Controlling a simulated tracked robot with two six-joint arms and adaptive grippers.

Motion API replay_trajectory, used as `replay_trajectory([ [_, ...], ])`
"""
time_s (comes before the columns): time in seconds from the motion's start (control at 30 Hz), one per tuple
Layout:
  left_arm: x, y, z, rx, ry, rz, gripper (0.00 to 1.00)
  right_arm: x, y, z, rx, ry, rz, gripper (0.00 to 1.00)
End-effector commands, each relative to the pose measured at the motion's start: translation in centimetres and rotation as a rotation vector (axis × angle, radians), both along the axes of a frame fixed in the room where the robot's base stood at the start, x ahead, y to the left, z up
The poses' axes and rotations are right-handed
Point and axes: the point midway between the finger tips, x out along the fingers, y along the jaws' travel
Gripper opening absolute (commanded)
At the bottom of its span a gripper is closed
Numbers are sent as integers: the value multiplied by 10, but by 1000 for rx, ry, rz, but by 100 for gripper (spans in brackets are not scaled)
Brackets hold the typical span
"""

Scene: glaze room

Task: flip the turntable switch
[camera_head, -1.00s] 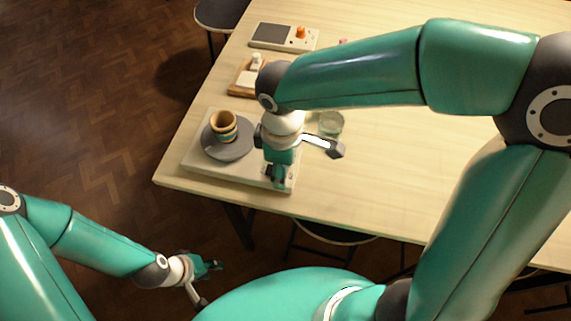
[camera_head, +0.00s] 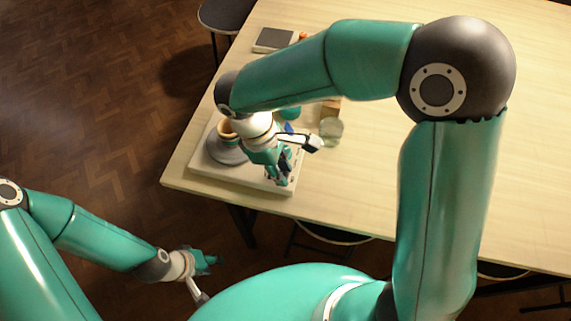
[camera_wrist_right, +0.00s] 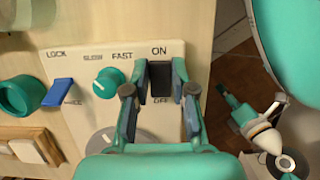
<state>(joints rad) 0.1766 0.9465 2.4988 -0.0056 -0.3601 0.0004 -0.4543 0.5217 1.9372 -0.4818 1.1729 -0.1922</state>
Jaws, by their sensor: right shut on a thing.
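The turntable is a pale base (camera_head: 198,164) with a grey disc (camera_head: 226,154), at the table's near left corner. A tan and teal pot (camera_head: 226,129) stands on the disc, partly hidden by my right arm. In the right wrist view, the dark switch (camera_wrist_right: 160,82) sits between the words ON and OFF on the base. My right gripper (camera_wrist_right: 161,75) is shut on the switch, one finger on each side; which way the switch is tipped I cannot tell. In the head view my right gripper (camera_head: 281,178) is over the base's right end. My left gripper (camera_head: 208,268) hangs off the table, its jaws unclear.
A green knob (camera_wrist_right: 108,82) and a blue lever (camera_wrist_right: 58,93) sit beside the switch. A glass jar (camera_head: 331,131) stands right of my right wrist. The table's right side is clear.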

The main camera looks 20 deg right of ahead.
Motion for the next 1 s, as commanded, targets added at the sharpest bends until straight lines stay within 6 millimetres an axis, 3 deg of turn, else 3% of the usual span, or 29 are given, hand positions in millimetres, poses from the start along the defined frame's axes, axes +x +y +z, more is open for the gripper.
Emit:
replay_trajectory([
  [0.23, 0, 0, -1, 0, 0, 0, 40, -1, 1, -1, 2, 2, -1, 0],
  [0.27, 0, 0, -1, 0, 0, 0, 40, -1, 1, -1, 2, 2, -1, 28],
  [0.4, 0, 0, -1, 0, 0, 0, 40, -1, 1, -1, 1, 2, -1, 50],
  [0.77, 0, 0, 0, 0, 0, 0, 40, 1, 1, 2, 1, -2, -2, 50],
  [1.0, 0, 0, 0, 0, 0, 0, 40, 6, 9, 31, 3, -4, -2, 50],
])
